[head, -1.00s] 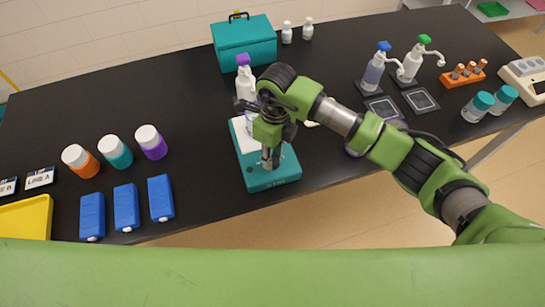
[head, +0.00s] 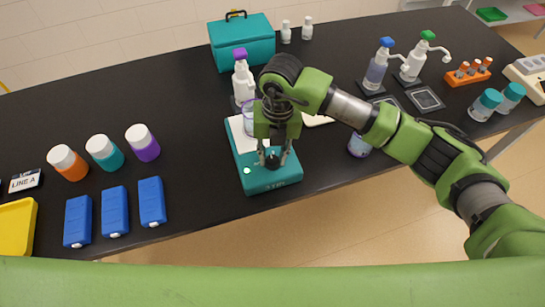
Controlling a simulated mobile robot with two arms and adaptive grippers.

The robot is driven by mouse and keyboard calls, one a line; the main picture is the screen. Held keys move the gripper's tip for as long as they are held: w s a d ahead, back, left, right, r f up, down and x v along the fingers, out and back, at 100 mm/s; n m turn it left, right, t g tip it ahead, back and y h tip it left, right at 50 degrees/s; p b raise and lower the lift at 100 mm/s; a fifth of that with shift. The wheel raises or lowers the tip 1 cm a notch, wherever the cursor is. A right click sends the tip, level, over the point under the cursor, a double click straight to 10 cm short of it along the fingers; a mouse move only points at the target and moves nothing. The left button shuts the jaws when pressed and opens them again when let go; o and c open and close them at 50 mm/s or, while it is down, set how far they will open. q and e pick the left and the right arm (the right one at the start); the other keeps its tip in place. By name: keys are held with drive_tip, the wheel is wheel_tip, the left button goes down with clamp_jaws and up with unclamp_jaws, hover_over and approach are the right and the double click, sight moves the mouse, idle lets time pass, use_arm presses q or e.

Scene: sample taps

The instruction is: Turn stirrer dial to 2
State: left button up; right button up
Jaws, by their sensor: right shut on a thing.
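The stirrer (head: 254,181) is a teal box with a white top plate, standing near the front edge of the black table. Its dark dial (head: 272,161) is on the sloping front part. My right gripper (head: 272,158) points down over the stirrer and is shut on the dial, with a finger on either side of it. The dial's marks and pointer are too small to read. A clear beaker (head: 249,118) stands on the plate, partly hidden behind my right gripper. My left gripper is not in view.
A white bottle with a purple top (head: 242,80) stands behind the stirrer. A purple-marked jar (head: 359,145) is to its right, under my right arm. Blue packs (head: 115,211) and capped bottles (head: 104,153) are at the left. A teal box (head: 242,42) is at the back.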

sight(276, 159)
drive_tip(key=shift+m+b, duration=0.6)
drive_tip(key=shift+m, duration=1.1)
drive_tip(key=o, duration=1.1)
drive_tip(key=r, duration=1.2)
drive_tip(key=shift+s+d, duration=0.1)
drive_tip(key=shift+d, duration=0.3)
